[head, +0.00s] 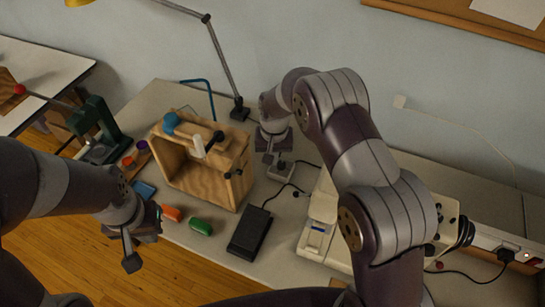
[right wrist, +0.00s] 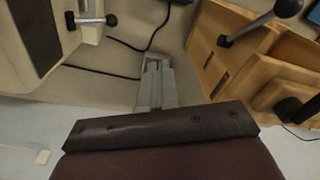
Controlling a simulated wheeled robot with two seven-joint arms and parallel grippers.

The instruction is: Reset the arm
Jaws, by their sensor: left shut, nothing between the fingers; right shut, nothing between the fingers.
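My right arm reaches up and over the table in the head view, and its gripper (head: 280,160) points down between the wooden box and the sewing machine. Its fingers are shut and empty; they also show in the right wrist view (right wrist: 155,70) over the bare tabletop. My left gripper (head: 131,252) hangs at the lower left, near the table's front edge, shut with nothing in it. My left arm comes in from the left edge.
A wooden box frame (head: 190,174) stands left of my right gripper. A black pedal (head: 250,233), a green item (head: 201,226) and an orange item (head: 171,212) lie in front. A sewing machine (head: 322,210) is partly hidden behind my right arm. A lamp (head: 224,55) stands behind.

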